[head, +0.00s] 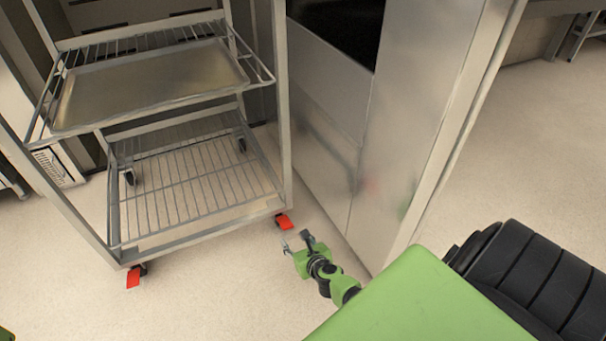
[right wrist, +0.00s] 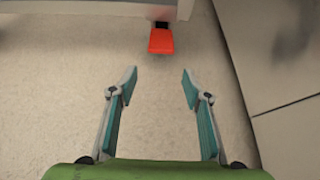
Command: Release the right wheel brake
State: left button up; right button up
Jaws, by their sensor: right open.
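The right wheel brake (head: 284,222) is a red pedal at the foot of the rack's front right post. It also shows in the right wrist view (right wrist: 161,41), ahead of and between my fingertips. My right gripper (head: 296,241) is low over the floor in front of this pedal, open and empty. In the right wrist view my right gripper (right wrist: 158,78) has its fingers spread, with a gap between them and the pedal. The rack (head: 283,120) is a metal trolley with wire shelves. My left gripper is not in view.
A second red brake pedal (head: 133,277) is at the rack's front left wheel. A metal tray (head: 150,85) lies on the upper shelf. A steel oven cabinet (head: 400,110) stands close at the right of the rack. The floor (head: 215,290) in front is clear.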

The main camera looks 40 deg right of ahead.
jog(key=shift+s+a, duration=0.2)
jog(key=shift+s, duration=0.7)
jog(key=shift+s+a, duration=0.25)
jog(key=shift+s, duration=0.6)
jog(key=shift+s+a, duration=0.2)
jog(key=shift+s, duration=0.7)
